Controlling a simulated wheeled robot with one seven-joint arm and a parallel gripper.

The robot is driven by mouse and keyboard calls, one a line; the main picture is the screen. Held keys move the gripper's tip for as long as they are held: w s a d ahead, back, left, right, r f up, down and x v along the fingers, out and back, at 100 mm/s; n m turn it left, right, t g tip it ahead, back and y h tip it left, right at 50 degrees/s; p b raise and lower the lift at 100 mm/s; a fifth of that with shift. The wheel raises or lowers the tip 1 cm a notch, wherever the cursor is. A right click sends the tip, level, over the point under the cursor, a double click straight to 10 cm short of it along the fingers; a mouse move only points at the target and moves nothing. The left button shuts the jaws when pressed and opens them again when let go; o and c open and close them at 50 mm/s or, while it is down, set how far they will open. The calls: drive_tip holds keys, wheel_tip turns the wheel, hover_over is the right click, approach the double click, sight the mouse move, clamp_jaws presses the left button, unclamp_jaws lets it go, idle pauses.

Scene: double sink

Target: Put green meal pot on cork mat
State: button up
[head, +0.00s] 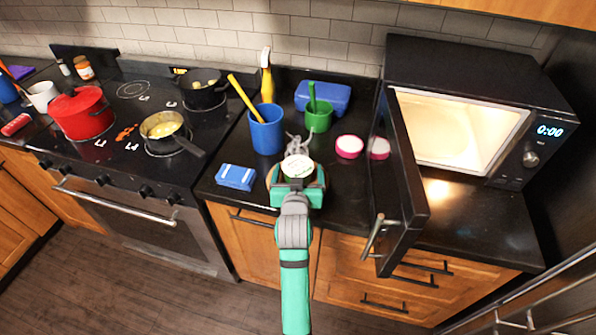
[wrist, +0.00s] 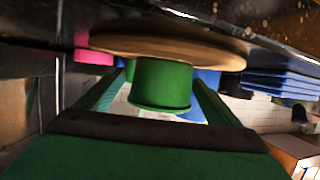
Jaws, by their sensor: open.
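The green meal pot (wrist: 161,84) stands between the two fingers of my gripper in the wrist view, which shows the scene upside down. Its base appears to rest on the round cork mat (wrist: 170,45). In the head view its pale round top (head: 298,166) shows, with the gripper hiding most of its side. Only a tan edge of the cork mat (head: 270,177) shows there. My gripper (head: 297,185) is open around the pot; a gap shows beside it in the wrist view.
A blue cup (head: 267,135) and a green cup (head: 318,121) stand behind the pot. A blue packet (head: 236,177) lies to the left, pink-and-white round items (head: 349,146) to the right. The open microwave door (head: 398,185) juts out farther right. A whisk-like tool (head: 296,146) lies just behind.

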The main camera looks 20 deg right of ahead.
drive_tip(key=v, duration=1.2)
drive_tip(key=shift+a+r, duration=0.1)
drive_tip(key=shift+a, duration=0.05)
drive_tip(key=s+a+f+n+t+y, duration=0.1)
drive_tip(key=s+a+f+n, duration=0.1)
drive_tip(key=s+a+f, duration=0.4)
drive_tip(key=s+a+f+n+y, duration=0.1)
drive_tip(key=s+a+f+y, duration=0.15)
drive_tip(key=s+f, duration=0.5)
drive_tip(key=s+a+y, duration=0.1)
drive_tip(key=s+a, duration=0.2)
drive_tip(key=s, duration=0.7)
drive_tip(key=s+a+n, duration=0.1)
drive_tip(key=s+a, duration=0.3)
drive_tip(key=s, duration=0.7)
drive_tip(key=shift+r+t+y, duration=0.35)
drive_tip(key=shift+r+t, duration=0.05)
drive_tip(key=shift+r, duration=0.1)
